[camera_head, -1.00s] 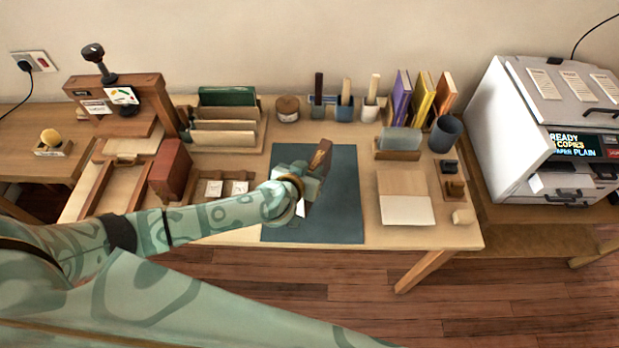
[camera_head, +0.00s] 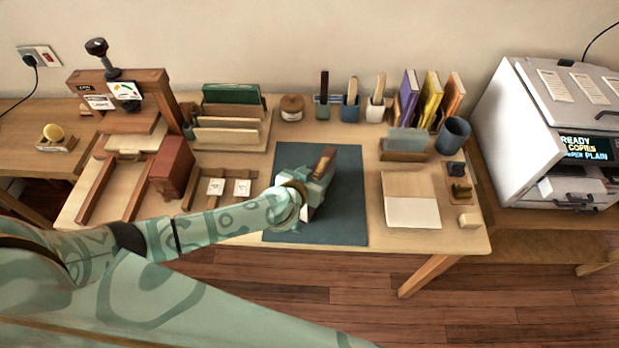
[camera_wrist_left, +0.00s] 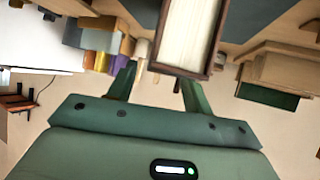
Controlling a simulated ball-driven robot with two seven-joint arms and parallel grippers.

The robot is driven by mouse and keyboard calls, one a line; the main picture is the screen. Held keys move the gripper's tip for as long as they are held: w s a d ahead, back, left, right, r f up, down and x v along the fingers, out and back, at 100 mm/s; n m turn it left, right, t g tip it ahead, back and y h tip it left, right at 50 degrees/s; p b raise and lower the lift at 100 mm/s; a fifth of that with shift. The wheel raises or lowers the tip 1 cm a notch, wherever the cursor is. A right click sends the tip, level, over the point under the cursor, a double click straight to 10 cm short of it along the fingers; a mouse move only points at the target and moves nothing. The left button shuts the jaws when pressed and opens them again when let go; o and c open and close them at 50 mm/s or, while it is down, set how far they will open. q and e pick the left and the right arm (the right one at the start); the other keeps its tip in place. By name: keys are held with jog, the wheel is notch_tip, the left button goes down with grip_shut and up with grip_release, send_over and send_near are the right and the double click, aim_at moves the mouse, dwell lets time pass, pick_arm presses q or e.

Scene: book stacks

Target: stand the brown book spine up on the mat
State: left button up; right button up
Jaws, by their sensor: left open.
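The brown book (camera_head: 325,160) is over the dark blue-green mat (camera_head: 346,205), partly hidden by my left gripper (camera_head: 317,184). In the left wrist view the brown book (camera_wrist_left: 190,35) shows its pale page block inside brown covers, extending past the top of the picture. My left gripper (camera_wrist_left: 158,85) is open, with the end of the book between or just beyond its fingertips. I cannot tell whether the fingers touch the covers. The book's lower edge is hidden in the head view. My right gripper is not in view.
A reddish-brown block (camera_head: 171,168) and a small tray with white cards (camera_head: 216,187) stand left of the mat. A tan and white pad (camera_head: 410,199) lies to the right. Holders, pots and upright coloured books (camera_head: 430,98) line the back. The mat's right side is clear.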

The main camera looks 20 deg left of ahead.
pick_arm(q)
jog(key=p+v, duration=0.4)
jog(key=v, duration=0.8)
